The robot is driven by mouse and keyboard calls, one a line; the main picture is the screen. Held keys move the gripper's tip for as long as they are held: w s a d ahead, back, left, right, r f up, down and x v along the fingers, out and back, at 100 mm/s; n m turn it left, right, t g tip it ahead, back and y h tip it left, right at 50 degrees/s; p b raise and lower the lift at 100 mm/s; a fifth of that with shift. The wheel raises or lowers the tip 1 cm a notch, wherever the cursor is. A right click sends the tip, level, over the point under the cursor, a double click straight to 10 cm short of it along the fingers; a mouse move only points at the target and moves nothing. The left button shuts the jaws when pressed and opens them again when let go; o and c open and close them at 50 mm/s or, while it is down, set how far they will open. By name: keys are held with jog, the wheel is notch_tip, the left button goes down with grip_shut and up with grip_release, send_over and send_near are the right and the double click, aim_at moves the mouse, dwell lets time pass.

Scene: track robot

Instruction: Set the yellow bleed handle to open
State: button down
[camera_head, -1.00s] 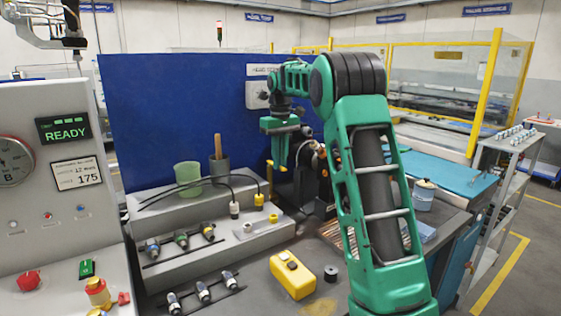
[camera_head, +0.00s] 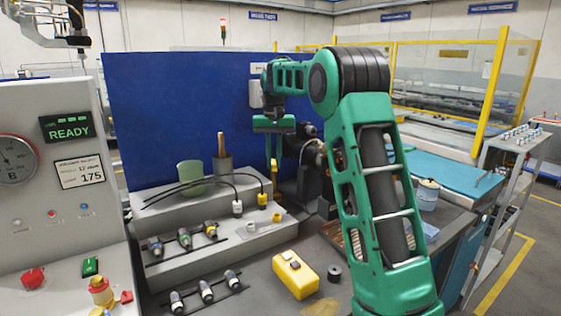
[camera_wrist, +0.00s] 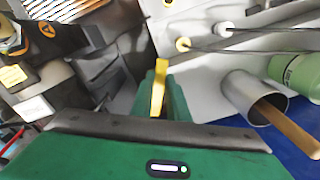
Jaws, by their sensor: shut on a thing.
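The yellow bleed handle (camera_wrist: 158,90) shows in the wrist view as a narrow yellow bar between my green fingers. My gripper (camera_wrist: 156,88) is shut on it. In the head view my gripper (camera_head: 273,150) points down in front of the blue panel, behind the grey stepped block. A narrow yellow piece (camera_head: 274,166) shows at its fingertips there, beside dark machinery. The fingers cover part of the handle, and its pivot and any open or shut marks cannot be made out.
A green cup (camera_head: 190,176) and a metal cup (camera_head: 222,168) with a wooden stick stand left of my gripper. Black cables with white and yellow plugs (camera_head: 262,200) lie on the grey block (camera_head: 165,265). A yellow box (camera_head: 295,274) sits in front. Dark machinery (camera_head: 310,175) stands close right.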

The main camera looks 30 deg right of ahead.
jog(key=m, duration=0.1)
jog(key=w+a+m, duration=0.1)
jog(key=m, duration=0.1)
jog(key=shift+a, duration=0.3)
jog(key=w+a+m, duration=0.1)
jog(key=m, duration=0.1)
jog(key=shift+w+a+m, duration=0.1)
jog(key=shift+m, duration=0.2)
jog(key=m, duration=0.1)
jog(key=w+a+m, duration=0.1)
jog(key=shift+w+m, duration=0.2)
jog(key=shift+m, duration=0.1)
jog(key=shift+w+a+m, duration=0.25)
jog(key=shift+w+m, duration=0.75)
jog(key=shift+m, duration=0.6)
jog(key=c, duration=1.8)
grip_release()
jog(key=shift+w+a, duration=0.1)
jog(key=shift+o, duration=0.6)
